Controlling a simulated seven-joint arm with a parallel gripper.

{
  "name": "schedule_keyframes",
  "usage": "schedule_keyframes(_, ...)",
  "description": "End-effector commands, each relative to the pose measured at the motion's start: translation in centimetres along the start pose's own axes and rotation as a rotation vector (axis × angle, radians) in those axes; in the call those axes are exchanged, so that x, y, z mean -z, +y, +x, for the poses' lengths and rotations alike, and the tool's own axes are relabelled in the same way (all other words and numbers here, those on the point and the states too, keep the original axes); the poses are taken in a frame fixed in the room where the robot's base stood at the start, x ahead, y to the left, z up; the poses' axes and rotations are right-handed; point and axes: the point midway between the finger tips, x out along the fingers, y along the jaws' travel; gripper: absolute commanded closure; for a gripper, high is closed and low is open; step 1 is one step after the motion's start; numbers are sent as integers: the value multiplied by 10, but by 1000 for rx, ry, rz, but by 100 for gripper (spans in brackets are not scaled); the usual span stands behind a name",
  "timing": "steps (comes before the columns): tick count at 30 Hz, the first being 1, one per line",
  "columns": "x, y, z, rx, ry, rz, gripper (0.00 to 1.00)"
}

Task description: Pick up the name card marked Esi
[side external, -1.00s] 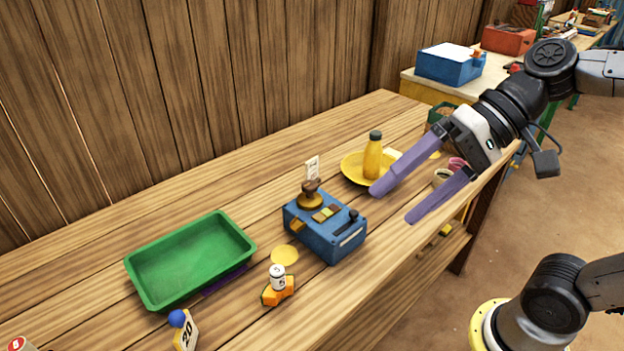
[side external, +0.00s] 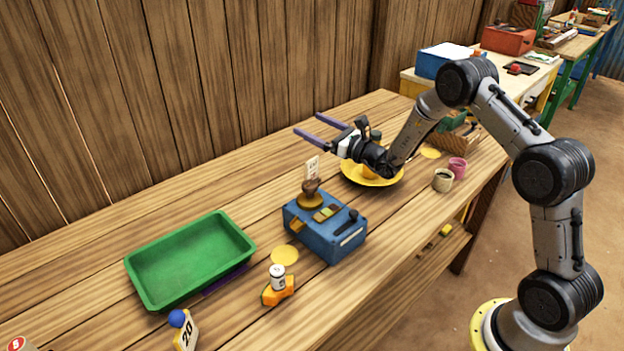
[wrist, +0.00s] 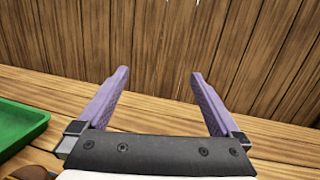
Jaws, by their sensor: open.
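A small white card (side external: 312,167) stands upright in a brown holder (side external: 311,187) on top of the blue balance box (side external: 325,238) in the side view. Its marking is too small to read, so I cannot tell whether it says Esi. My gripper (side external: 308,124) is open and empty, above and behind the card in the side view, with its purple fingers pointing toward the wooden wall. In the wrist view, nothing is between the fingers (wrist: 160,73). The card does not show there; a brown shape, perhaps the holder, is cut off at the lower left.
A green tray (side external: 247,238) lies left of the balance box. A yellow plate (side external: 352,180) is partly hidden under my arm. Small cups (side external: 457,169) stand at the right edge.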

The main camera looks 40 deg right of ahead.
Motion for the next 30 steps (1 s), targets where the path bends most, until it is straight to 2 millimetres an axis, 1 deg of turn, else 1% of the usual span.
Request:
schedule_keyframes(1,29,-8,-6,23,39,21,0)
schedule_keyframes(3,58,-13,-15,34,81,40,0)
schedule_keyframes(6,80,-17,-23,46,116,56,0)
schedule_keyframes(11,99,-20,-28,54,126,60,0)
schedule_keyframes(18,144,-17,-34,52,126,60,0)
schedule_keyframes(22,163,-15,-36,52,124,58,0)
schedule_keyframes(23,165,-15,-35,52,122,57,0)
schedule_keyframes(24,163,-16,-29,50,118,55,0)
schedule_keyframes(30,164,-16,-17,50,119,56,0)
